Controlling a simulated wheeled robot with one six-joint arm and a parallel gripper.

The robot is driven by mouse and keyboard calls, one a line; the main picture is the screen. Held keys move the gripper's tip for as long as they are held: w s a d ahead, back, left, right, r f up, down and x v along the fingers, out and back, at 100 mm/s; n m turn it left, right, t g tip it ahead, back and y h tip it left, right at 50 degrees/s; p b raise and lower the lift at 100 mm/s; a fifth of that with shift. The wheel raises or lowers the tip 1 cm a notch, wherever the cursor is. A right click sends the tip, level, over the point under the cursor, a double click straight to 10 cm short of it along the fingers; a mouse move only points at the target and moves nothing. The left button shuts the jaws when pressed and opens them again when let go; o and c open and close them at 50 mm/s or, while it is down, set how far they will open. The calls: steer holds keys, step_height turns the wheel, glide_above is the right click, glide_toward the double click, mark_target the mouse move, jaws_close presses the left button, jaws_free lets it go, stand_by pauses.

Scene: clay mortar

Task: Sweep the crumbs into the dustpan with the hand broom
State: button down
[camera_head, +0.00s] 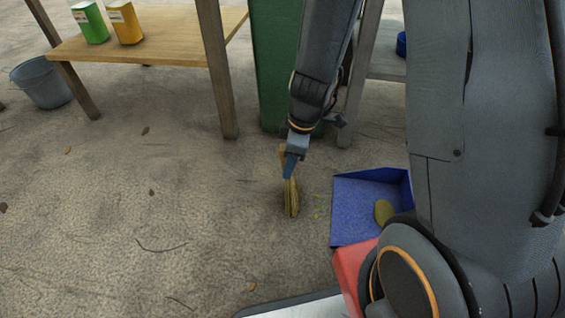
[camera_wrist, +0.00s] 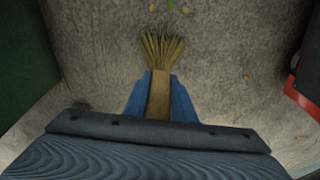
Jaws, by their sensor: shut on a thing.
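My gripper (camera_head: 293,163) is shut on the hand broom (camera_head: 291,199) and holds it with the bristles pointing down at the floor. In the wrist view the broom's bristles (camera_wrist: 161,47) fan out beyond the blue fingers. The blue dustpan (camera_head: 352,212) lies on the floor to the right of the broom, partly hidden by my arm. A yellowish round thing (camera_head: 383,211) is in the dustpan. Small yellowish crumbs (camera_head: 317,213) lie between the broom and the dustpan. The wrist view shows small bits (camera_wrist: 185,9) just beyond the bristles.
A wooden table (camera_head: 150,48) with green (camera_head: 90,22) and yellow (camera_head: 124,22) containers stands at the back left. A grey bucket (camera_head: 42,82) is beside it. A green post (camera_head: 274,70) stands behind my arm. A red object (camera_head: 352,268) is in front of the dustpan. Floor at left is mostly clear.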

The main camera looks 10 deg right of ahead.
steer(key=s+d, duration=0.2)
steer(key=d, duration=0.4)
steer(key=shift+s+d+f, duration=0.15)
steer(key=shift+s+d, duration=0.2)
stand_by(0.5)
step_height(320, 180, up, 3)
steer(key=p, duration=0.3)
steer(key=w+a+r+p, duration=0.2)
steer(key=a+r+p, duration=0.3)
steer(key=r+p, duration=0.3)
steer(key=shift+w+a, duration=0.2)
steer(key=shift+a, duration=0.1)
stand_by(0.3)
steer(key=shift+r, duration=0.1)
stand_by(0.9)
